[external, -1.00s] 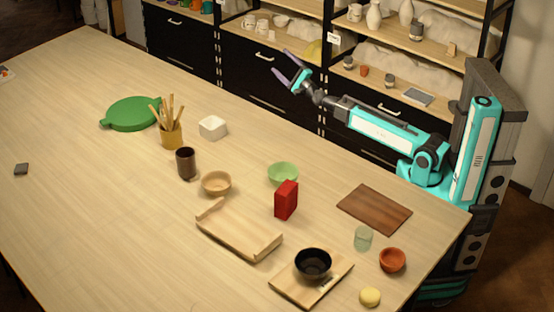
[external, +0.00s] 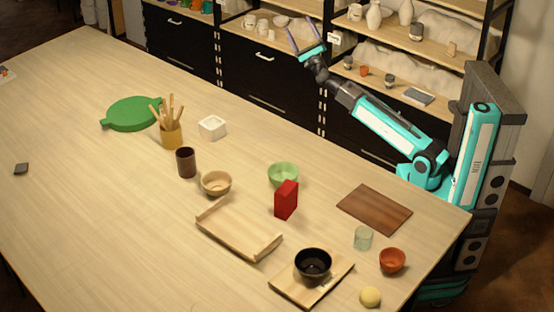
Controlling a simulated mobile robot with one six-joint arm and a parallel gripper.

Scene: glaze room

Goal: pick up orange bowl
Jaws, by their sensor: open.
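The orange bowl (external: 392,260) is small and stands upright on the table near its right front corner. It is right of the clear glass and above the yellow ball. My gripper (external: 306,36) is open and empty, raised high above the far side of the table with its fingers pointing up, in front of the shelves. It is far from the orange bowl.
Near the bowl are a clear glass (external: 363,238), a yellow ball (external: 370,297), a brown board (external: 375,208) and a black bowl (external: 313,264) on a wooden tray (external: 290,289). A red box (external: 286,200) stands beside a green bowl (external: 283,174). The table's left part is mostly clear.

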